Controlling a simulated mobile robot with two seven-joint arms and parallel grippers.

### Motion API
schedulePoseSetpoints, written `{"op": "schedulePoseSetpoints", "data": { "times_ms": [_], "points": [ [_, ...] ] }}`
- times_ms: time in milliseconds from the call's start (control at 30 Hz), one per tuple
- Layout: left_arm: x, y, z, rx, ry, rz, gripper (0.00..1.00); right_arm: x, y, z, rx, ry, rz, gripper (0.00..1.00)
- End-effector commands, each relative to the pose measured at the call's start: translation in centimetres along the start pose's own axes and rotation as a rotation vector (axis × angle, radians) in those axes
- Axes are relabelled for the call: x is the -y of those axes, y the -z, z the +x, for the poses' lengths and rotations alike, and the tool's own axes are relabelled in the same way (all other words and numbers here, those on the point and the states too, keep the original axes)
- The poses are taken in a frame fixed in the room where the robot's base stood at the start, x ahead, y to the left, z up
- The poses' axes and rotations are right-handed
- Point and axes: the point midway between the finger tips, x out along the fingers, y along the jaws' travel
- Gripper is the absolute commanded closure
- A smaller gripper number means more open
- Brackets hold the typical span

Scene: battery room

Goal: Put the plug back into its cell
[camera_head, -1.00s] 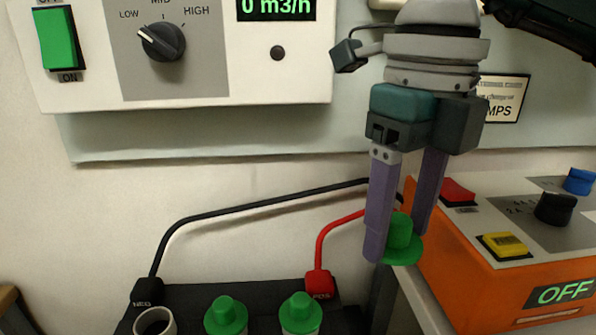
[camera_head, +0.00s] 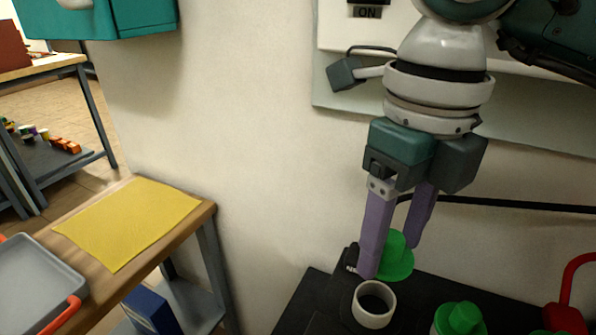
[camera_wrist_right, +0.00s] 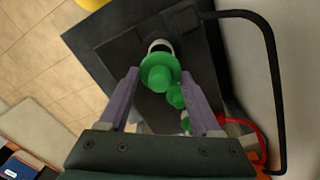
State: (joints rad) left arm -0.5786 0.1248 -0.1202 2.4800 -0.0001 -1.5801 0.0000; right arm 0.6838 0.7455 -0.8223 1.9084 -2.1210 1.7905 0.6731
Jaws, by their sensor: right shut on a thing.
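My right gripper (camera_head: 393,255) is shut on a green plug (camera_head: 399,262). Its two purple fingers close on the plug's knob, with the wide flange below. In the head view the plug is just behind and above an open cell, a white ring (camera_head: 371,322) with a dark hole, on the black battery (camera_head: 302,302). In the right wrist view the held plug (camera_wrist_right: 158,76) covers part of the white ring (camera_wrist_right: 158,44). I cannot tell the exact gap between plug and ring. My left gripper is not in view.
Another green plug (camera_head: 461,320) sits in the battery to the right, near a red terminal cap (camera_head: 566,318). A black cable (camera_head: 520,204) runs behind. A wooden table with a yellow mat (camera_head: 128,222) and a grey tray (camera_head: 32,285) stands to the left.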

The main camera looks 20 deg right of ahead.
Motion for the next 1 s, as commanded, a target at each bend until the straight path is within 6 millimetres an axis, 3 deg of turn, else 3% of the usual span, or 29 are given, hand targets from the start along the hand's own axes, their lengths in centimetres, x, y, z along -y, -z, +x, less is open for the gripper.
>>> {"op": "schedulePoseSetpoints", "data": {
  "times_ms": [500,1000],
  "points": [
    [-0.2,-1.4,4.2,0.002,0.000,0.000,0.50,0.1,0.0,5.2,0.000,0.001,0.001,0.87],
    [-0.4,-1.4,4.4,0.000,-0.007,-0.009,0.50,0.1,0.0,5.5,0.000,0.001,0.001,0.87]
  ]
}}
